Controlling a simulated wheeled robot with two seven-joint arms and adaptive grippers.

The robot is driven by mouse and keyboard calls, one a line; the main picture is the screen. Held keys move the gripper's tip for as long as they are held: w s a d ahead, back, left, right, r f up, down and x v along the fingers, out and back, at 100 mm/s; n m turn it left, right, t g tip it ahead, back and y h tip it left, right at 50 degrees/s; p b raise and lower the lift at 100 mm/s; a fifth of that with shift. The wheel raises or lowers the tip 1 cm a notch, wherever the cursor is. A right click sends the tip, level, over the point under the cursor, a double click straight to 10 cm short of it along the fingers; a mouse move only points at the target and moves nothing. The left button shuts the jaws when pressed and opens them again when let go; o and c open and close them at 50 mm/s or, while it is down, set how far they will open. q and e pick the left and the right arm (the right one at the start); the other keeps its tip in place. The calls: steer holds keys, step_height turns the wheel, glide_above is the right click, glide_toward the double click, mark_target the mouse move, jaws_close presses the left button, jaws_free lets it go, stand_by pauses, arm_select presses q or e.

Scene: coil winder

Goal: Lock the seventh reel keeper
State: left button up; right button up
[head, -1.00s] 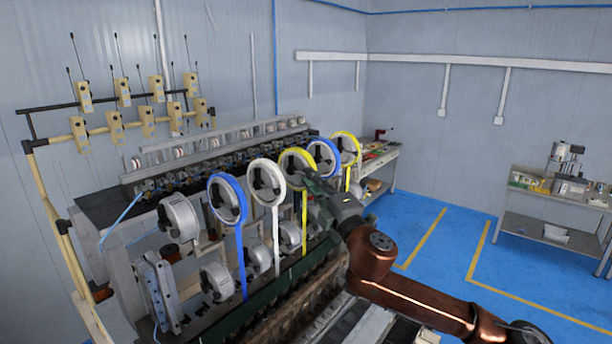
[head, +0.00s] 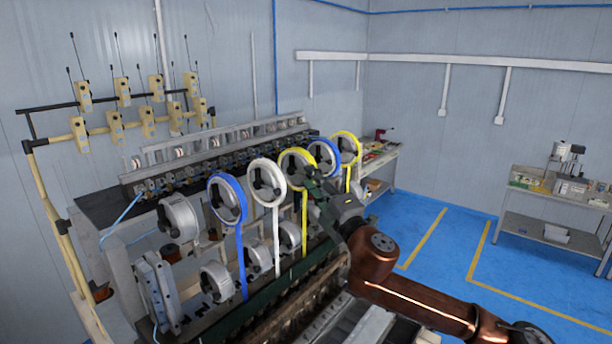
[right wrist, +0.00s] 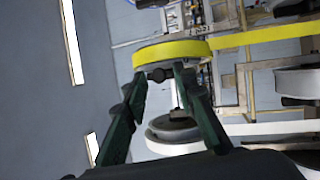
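Several reels stand in a row on the winder, with dark keepers at their hubs. The near yellow reel (head: 284,163) has a yellow band hanging down. My right gripper (head: 311,178) is just in front of it, to its lower right. In the right wrist view a yellow reel (right wrist: 150,54) is edge-on beyond the fingertips. A dark round hub knob (right wrist: 158,75) shows between the spread fingers, which hold nothing visible. I cannot tell whether they touch it, or which reel is the seventh. My left gripper is not in view.
A white reel (head: 254,181) and a blue reel (head: 212,198) stand left of the yellow one; another blue reel (head: 333,148) and a far yellow reel (head: 355,142) stand behind. Bare grey reels (head: 214,282) sit lower. The blue floor (head: 420,215) at right is clear.

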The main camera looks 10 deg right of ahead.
steer(key=s+d, duration=0.3)
steer(key=s, duration=0.3)
steer(key=shift+s, duration=0.4)
steer(key=shift+a, duration=0.1)
